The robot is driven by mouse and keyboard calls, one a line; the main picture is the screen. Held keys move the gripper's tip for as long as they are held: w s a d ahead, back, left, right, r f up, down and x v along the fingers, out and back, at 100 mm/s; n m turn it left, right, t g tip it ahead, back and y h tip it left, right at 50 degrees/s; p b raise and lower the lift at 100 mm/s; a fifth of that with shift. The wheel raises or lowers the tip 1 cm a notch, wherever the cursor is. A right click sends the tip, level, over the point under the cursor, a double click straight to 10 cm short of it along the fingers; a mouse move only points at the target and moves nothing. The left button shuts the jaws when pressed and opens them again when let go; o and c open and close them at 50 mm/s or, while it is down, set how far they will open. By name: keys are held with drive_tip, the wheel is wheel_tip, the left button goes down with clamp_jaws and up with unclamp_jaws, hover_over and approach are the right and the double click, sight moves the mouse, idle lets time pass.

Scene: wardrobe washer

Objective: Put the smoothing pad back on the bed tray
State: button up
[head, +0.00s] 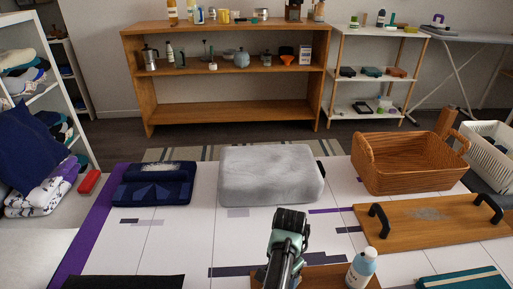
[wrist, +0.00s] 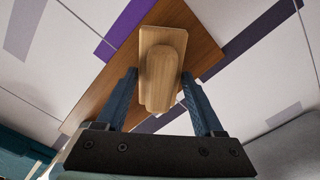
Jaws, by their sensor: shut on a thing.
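The smoothing pad (wrist: 163,45), a pale wooden block with a raised grip, is between the fingers of my gripper (wrist: 159,82) in the wrist view. My gripper is shut on its grip. In the head view my arm's end (head: 288,222) rises from the bottom centre, and the pad is hidden there. A brown wooden board (wrist: 205,45) lies below the pad; I cannot tell the gap. In the head view a small wooden board (head: 322,273) shows behind my arm, and a larger one with black handles (head: 400,222) lies to the right. I cannot tell which is the bed tray.

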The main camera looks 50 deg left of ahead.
drive_tip(key=shift+f, duration=0.6)
drive_tip(key=o, duration=1.5)
wheel_tip(320, 180, up, 13)
drive_tip(key=p, duration=0.4)
